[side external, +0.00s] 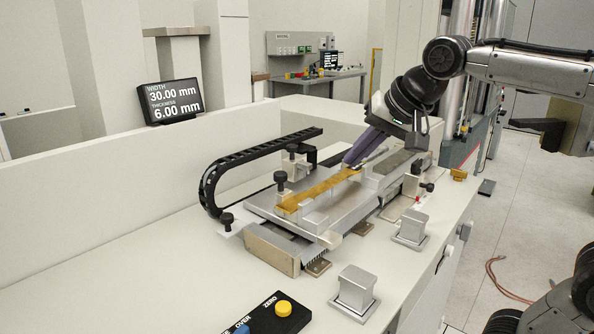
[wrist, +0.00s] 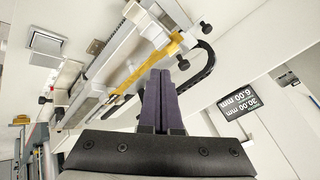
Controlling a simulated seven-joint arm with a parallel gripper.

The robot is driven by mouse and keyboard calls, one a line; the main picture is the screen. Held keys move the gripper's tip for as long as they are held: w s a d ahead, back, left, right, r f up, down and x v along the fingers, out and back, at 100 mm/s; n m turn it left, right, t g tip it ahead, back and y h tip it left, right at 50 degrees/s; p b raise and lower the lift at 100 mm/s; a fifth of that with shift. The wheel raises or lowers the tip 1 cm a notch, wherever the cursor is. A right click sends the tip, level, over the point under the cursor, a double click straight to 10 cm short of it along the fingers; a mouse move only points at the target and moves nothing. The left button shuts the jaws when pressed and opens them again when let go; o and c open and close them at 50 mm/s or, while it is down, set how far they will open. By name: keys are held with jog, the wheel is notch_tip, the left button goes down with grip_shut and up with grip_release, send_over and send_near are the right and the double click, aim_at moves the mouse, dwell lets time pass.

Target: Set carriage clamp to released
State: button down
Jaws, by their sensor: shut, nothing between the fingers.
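The carriage (side external: 335,205) is a grey metal slide on the bench, with a yellow-orange strip specimen (side external: 318,190) lying along it. Black clamp knobs stand at its near left end (side external: 280,177) and behind it (side external: 292,148); I cannot tell which one is the carriage clamp or its state. A small red-marked lever (side external: 418,198) sits at the right side. My gripper (side external: 352,160) has purple fingers that are shut and empty, tilted down at the far part of the strip. In the wrist view the fingers (wrist: 157,75) lie together, close to the strip (wrist: 135,72); contact is unclear.
A black cable chain (side external: 215,180) curves behind the carriage. Two square metal blocks (side external: 411,228) (side external: 354,292) stand on the front of the bench. A control box (side external: 268,315) is at the near edge. A display (side external: 172,100) reads 30.00 mm width and 6.00 mm thickness.

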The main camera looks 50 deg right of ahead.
jog(key=w+d+m, duration=0.1)
jog(key=w+d, duration=0.1)
jog(key=w, duration=0.4)
jog(key=shift+w+d+g, duration=0.25)
jog(key=shift+d+g, duration=0.15)
jog(key=x, duration=0.3)
jog(key=w+x, duration=0.1)
jog(key=x, duration=0.3)
jog(key=a+r+x, duration=0.1)
jog(key=x, duration=0.3)
jog(key=shift+w+f, duration=0.2)
jog(key=shift+w, duration=0.2)
jog(key=shift+w+a, duration=0.3)
jog(key=shift+w, duration=0.3)
